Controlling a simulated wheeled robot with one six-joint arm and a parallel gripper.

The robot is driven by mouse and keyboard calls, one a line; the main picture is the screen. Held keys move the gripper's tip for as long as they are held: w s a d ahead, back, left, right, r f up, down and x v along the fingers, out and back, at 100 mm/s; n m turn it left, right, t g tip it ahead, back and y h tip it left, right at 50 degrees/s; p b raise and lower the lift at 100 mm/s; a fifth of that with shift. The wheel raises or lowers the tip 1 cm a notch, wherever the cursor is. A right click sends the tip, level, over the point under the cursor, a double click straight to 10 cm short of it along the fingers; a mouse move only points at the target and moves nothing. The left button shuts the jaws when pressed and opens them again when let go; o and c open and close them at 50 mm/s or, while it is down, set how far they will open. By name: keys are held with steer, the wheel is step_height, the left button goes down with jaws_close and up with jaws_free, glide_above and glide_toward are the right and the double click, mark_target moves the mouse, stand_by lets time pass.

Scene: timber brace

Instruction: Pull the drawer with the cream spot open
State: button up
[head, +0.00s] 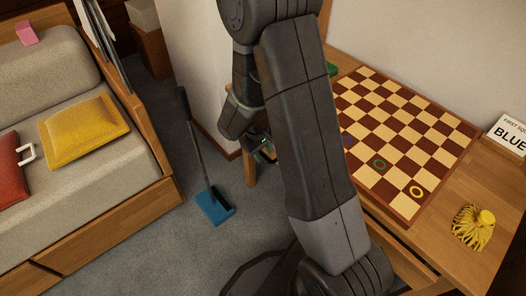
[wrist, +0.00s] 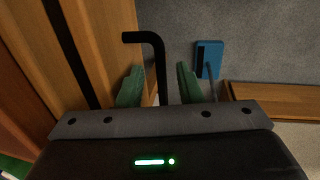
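In the wrist view a black bar handle (wrist: 158,62) with a bent end stands out from a wooden front (wrist: 105,35). The bent end meets the wood; the other end is hidden by my gripper. My gripper (wrist: 159,72) has its two green fingers on either side of the bar, with a gap showing on each side, so it is open. In the head view my gripper (head: 263,148) is small and partly hidden by my arm, beside the desk (head: 470,180). My arm covers most of the desk's front. I see no cream spot in either view.
A blue dustpan (head: 214,207) with a tall handle stands on the grey carpet. A sofa (head: 80,190) with a wooden base is at left. Carpet between sofa and desk is mostly clear.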

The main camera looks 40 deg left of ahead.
jaws_close()
steer(key=s+a+b, duration=0.1)
steer(key=s+a, duration=0.1)
steer(key=s, duration=0.9)
steer(key=s+a+b, duration=0.2)
steer(key=s+a, duration=0.1)
steer(key=s, duration=0.8)
steer(key=shift+a, duration=0.15)
jaws_free()
step_height(320, 180, up, 14)
steer(key=s+p, duration=0.2)
steer(key=p, duration=0.2)
steer(key=shift+s+a+f, duration=0.15)
steer(key=shift+s+a, duration=0.15)
